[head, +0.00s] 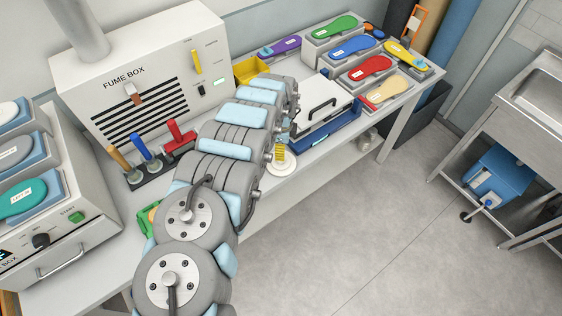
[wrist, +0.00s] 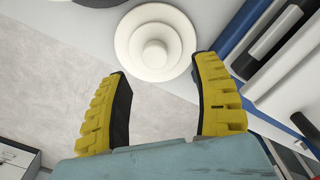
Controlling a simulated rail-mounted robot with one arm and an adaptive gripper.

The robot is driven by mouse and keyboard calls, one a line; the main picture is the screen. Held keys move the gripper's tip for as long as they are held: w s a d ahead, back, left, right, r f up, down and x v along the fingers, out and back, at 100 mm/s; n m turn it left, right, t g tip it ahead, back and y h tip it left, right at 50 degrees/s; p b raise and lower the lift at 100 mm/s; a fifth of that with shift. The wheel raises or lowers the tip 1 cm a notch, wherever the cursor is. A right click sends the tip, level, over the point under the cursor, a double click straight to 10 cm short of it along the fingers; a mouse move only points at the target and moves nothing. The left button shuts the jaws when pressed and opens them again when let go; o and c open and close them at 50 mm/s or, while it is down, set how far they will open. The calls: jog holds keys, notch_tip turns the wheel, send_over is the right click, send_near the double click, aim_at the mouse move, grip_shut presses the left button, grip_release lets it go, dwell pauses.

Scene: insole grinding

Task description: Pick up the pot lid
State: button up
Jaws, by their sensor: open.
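The pot lid (wrist: 155,55) is a round cream-white disc with a raised knob, lying near the front edge of the white bench in the wrist view. In the head view the lid (head: 282,165) shows partly, beside the end of my arm. My gripper (wrist: 165,75) is open, with its two yellow ridged fingers apart and nothing between them. The fingertips are just short of the lid's near rim, one to each side of the knob. In the head view my gripper (head: 280,153) is mostly hidden by my arm, with a bit of yellow finger showing above the lid.
A blue-based press with a white top and black handle (head: 322,108) stands right of the lid. Colored insoles on blocks (head: 352,48) fill the back right. The fume box (head: 150,75) and a rack of colored-handled tools (head: 160,163) stand left.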

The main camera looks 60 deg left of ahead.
jog(key=shift+f, duration=0.35)
jog(key=shift+s+d+f+p, duration=0.1)
jog(key=shift+s+f+p, duration=0.1)
jog(key=shift+f, duration=0.45)
jog(key=shift+s+d+f+p, duration=0.1)
jog(key=shift+f+p, duration=0.05)
jog(key=shift+f, duration=0.45)
jog(key=shift+w+f, duration=0.15)
jog(key=shift+f, duration=1.1)
grip_shut()
